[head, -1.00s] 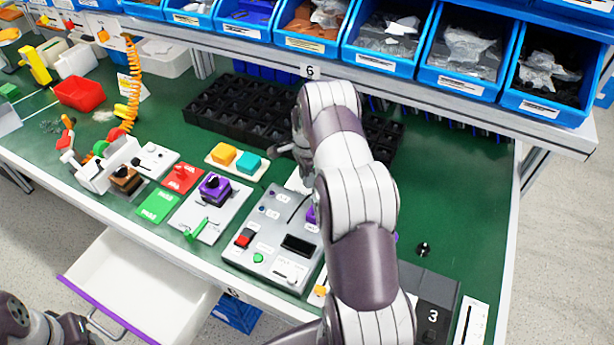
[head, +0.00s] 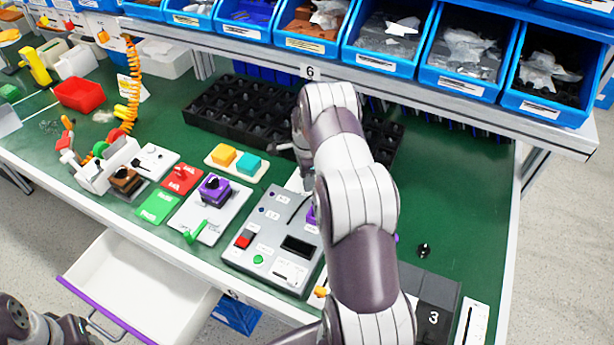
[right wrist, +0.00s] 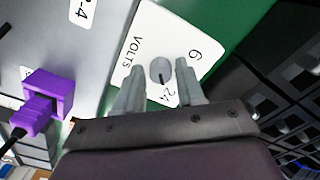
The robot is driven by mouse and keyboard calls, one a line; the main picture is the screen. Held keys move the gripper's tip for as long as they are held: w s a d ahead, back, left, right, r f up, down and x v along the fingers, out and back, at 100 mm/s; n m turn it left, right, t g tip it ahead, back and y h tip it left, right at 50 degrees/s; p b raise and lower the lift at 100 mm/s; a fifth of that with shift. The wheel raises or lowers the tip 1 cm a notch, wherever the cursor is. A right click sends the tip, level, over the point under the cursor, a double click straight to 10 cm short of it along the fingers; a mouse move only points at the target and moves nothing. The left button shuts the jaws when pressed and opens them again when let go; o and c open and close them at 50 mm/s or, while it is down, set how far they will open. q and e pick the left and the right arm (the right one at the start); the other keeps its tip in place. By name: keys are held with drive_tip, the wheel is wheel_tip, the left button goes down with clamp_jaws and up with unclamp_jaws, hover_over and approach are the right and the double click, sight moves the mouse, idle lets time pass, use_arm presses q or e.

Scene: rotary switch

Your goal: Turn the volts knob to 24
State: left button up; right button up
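The volts knob (right wrist: 161,70) is a small round grey knob on a white plate (right wrist: 150,40) printed "VOLTS", "6" and "24". Its dark pointer line points toward the "24". In the right wrist view, my right gripper (right wrist: 158,68) is open, one finger on each side of the knob. A gap shows between each finger and the knob. In the head view, my right arm hides the knob and the gripper's fingers. My left gripper (head: 75,328) is partly in view at the bottom left, and its fingers are unclear.
A grey control panel (head: 270,222) with buttons stands left of my right arm. A purple connector (right wrist: 45,95) sits beside the plate. A black compartment tray (head: 240,108) lies behind. An open drawer (head: 140,285) juts out in front.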

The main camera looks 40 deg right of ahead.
drive_tip(key=shift+o, duration=0.6)
drive_tip(key=shift+r, duration=0.1)
wheel_tip(320, 180, up, 12)
drive_tip(key=shift+r, duration=0.25)
